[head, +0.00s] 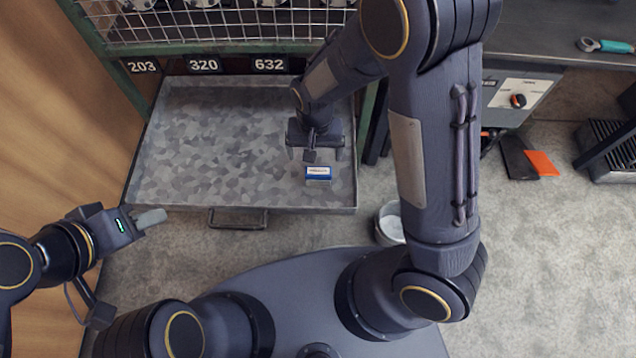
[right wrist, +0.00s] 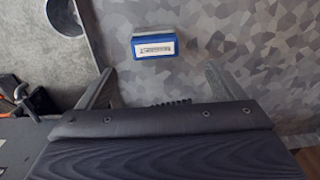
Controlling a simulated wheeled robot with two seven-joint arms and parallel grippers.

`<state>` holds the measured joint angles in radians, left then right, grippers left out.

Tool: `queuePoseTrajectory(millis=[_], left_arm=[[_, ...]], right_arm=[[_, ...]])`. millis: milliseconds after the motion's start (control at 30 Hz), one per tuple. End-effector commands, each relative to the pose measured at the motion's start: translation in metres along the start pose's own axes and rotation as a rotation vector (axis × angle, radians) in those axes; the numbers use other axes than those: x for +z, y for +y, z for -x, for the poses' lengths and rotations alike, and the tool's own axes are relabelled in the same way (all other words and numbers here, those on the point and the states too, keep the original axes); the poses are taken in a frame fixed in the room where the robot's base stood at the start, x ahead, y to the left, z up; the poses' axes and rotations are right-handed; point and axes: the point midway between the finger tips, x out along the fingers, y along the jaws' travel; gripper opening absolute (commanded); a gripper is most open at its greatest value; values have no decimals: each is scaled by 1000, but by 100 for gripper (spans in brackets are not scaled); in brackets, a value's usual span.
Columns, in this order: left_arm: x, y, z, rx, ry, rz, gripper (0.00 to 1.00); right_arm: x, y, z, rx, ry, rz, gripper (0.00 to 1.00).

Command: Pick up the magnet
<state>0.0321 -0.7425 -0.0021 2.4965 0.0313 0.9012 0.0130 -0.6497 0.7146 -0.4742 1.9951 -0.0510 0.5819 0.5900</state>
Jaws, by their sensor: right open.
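The magnet looks to be the small blue block with a white label (head: 318,173), lying on the grey mottled floor of a metal tray (head: 190,205) near the tray's right side. In the right wrist view the block (right wrist: 153,46) lies ahead of the fingers, between their lines and apart from both. My right gripper (head: 314,152) is over the tray just behind the block, open and empty; its two spread fingers show in the right wrist view (right wrist: 155,82). My left gripper (head: 150,218) is outside the tray at the lower left; its fingers overlap, so its opening is unclear.
The tray has raised walls and a front handle (head: 238,218). A wire rack with number plates (head: 204,64) stands behind it. A white bucket (head: 390,224) is on the floor right of the tray. An orange item (head: 541,163) lies farther right.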

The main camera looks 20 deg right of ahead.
Motion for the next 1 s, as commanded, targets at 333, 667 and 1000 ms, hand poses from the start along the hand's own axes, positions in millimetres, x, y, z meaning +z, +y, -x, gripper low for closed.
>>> queuePoseTrajectory(millis=[333, 667, 1000], left_arm=[[8, -7, -16, 0, 1, 0, 36], [19, -17, -38, 0, 0, 0, 36], [18, -16, -36, 0, 1, 0, 36]], right_arm=[[0, 2, -37, 7, 1, -1, 89], [1, 8, -80, 7, 0, 0, 89], [1, 7, -79, 6, 1, 1, 73]])
